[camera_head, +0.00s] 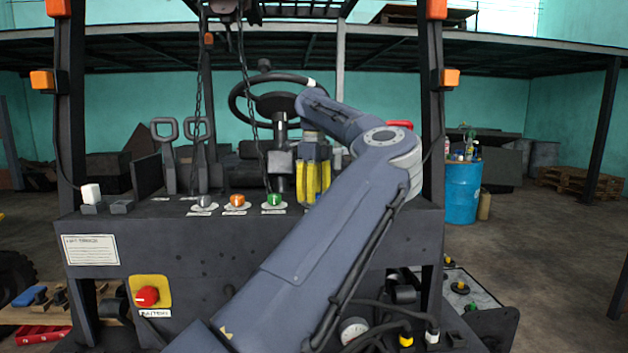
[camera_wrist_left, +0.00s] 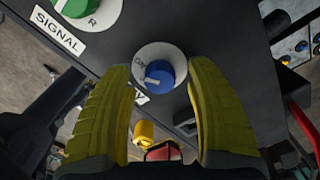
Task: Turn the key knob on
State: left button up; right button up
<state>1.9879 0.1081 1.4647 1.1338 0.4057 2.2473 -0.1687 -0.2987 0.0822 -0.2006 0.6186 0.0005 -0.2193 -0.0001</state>
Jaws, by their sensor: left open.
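The blue key knob (camera_wrist_left: 158,74) sits in a white round ring on the dark panel in the left wrist view. A white pointer mark is on its face, and the ring's lettering appears to read ON. A label beside it is partly hidden by the left finger. My left gripper (camera_head: 312,198) points down at the panel in the camera_head view. Its yellow fingers also show in the left wrist view (camera_wrist_left: 162,72), open, one on each side of the knob. Contact with the knob cannot be told. In the camera_head view the knob is hidden behind my gripper and arm.
A green knob (camera_head: 274,199) labelled SIGNAL, an orange knob (camera_head: 237,200) and a grey knob (camera_head: 205,202) line the panel to the left. The steering wheel (camera_head: 272,97) and hanging chains (camera_head: 247,90) are close by. A red battery knob (camera_head: 147,296) is lower left.

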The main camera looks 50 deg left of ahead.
pick_arm(q)
notch_tip(320, 180, up, 12)
jog(key=shift+f, duration=0.2)
dwell(0.4)
